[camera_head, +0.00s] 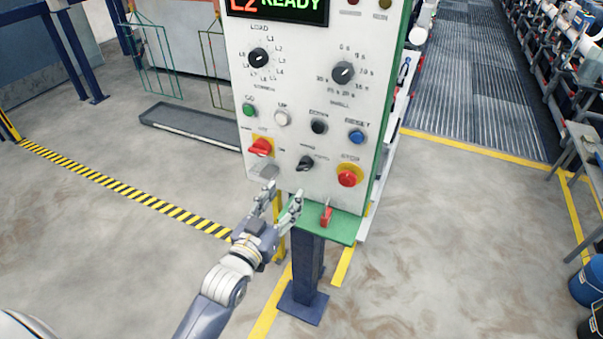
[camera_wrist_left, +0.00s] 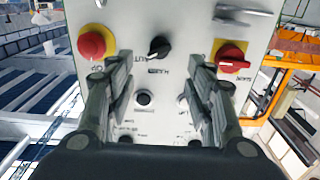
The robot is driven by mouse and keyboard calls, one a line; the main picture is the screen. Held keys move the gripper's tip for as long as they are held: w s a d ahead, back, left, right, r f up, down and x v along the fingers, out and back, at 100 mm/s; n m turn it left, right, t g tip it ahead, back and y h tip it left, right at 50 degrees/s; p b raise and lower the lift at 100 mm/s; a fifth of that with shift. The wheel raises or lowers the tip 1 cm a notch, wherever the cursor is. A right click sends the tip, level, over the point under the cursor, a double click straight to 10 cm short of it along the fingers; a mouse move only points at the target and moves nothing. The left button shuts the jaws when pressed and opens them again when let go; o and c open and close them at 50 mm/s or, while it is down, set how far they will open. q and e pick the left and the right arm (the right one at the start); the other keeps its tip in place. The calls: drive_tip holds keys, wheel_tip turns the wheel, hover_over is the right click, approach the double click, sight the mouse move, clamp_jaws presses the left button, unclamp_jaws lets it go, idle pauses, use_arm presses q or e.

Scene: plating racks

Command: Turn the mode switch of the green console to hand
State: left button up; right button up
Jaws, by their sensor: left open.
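The console (camera_head: 296,120) has a pale front panel with green edges. Its mode switch (camera_head: 305,163) is a small black knob low on the panel, between a red rotary switch and a red stop button. The handle looks slanted toward the "AUTO" label at its right. My left gripper (camera_head: 284,193) is open and empty, below and left of the knob. In the left wrist view, where the panel appears upside down, the knob (camera_wrist_left: 159,47) shows between and beyond the two fingers (camera_wrist_left: 161,68), apart from them. My right gripper is not in view.
The red rotary switch (camera_head: 261,147) and the red stop button (camera_head: 347,178) flank the knob. A red-handled part (camera_head: 326,216) sits on the green ledge (camera_head: 345,228) below. Push buttons and two dials are higher up.

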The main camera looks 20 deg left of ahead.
sight(302, 170)
use_arm(q)
drive_tip(key=w, duration=0.3)
drive_tip(key=w+p, duration=0.1)
drive_tip(key=w, duration=0.3)
drive_tip(key=w+d, duration=0.1)
drive_tip(key=w, duration=0.2)
drive_tip(key=shift+w, duration=0.4)
drive_tip(key=c, duration=1)
